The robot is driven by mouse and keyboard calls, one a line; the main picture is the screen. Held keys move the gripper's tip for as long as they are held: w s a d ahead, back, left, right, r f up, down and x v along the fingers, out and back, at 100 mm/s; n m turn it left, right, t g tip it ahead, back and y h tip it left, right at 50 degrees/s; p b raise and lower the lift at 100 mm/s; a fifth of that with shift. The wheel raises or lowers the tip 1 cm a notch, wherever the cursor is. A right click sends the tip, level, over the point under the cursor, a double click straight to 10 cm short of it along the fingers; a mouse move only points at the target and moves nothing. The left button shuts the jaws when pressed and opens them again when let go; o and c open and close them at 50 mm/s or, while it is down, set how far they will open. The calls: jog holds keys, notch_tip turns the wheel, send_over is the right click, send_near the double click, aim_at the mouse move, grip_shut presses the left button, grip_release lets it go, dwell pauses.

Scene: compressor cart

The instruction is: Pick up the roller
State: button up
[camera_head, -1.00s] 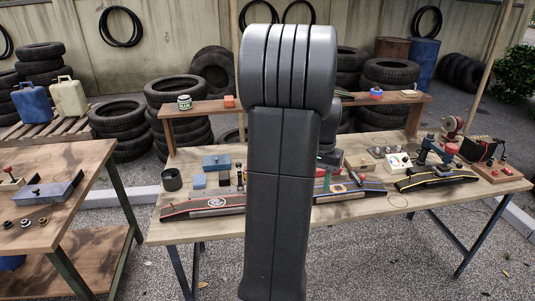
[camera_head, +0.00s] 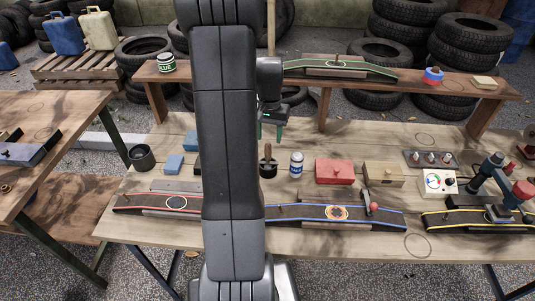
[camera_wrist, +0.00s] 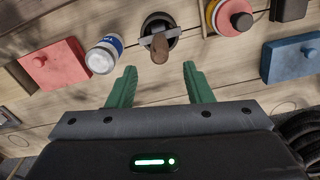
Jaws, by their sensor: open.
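A wooden-handled tool, which looks like the roller (camera_head: 267,153), stands handle up in a dark round holder (camera_head: 268,170) on the workbench, left of a white-and-blue can. In the wrist view the brown handle of the roller (camera_wrist: 159,46) shows just beyond the fingertips, with a grey bar across the holder (camera_wrist: 150,22). The roller's lower end is hidden in the holder. My gripper (camera_head: 270,132) is open and empty, its green fingers pointing down above and behind the holder. In the wrist view the gap of my gripper (camera_wrist: 160,70) lines up roughly with the handle.
The can (camera_head: 296,164) and a red box (camera_head: 335,171) stand close right of the holder. A blue-edged ramp (camera_head: 300,217) lies in front. A raised shelf (camera_head: 450,87) runs behind. A red-and-yellow round thing (camera_wrist: 228,16) and blue box (camera_wrist: 290,60) show in the wrist view.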

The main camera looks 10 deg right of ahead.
aim_at(268, 144)
jog(key=shift+s+a+f, duration=0.15)
jog(key=shift+s+f, duration=0.1)
jog(key=shift+f, duration=0.3)
jog(key=shift+s+a+f+p, duration=0.15)
jog(key=shift+f+p, duration=0.3)
jog(key=shift+f, duration=1.8)
grip_shut()
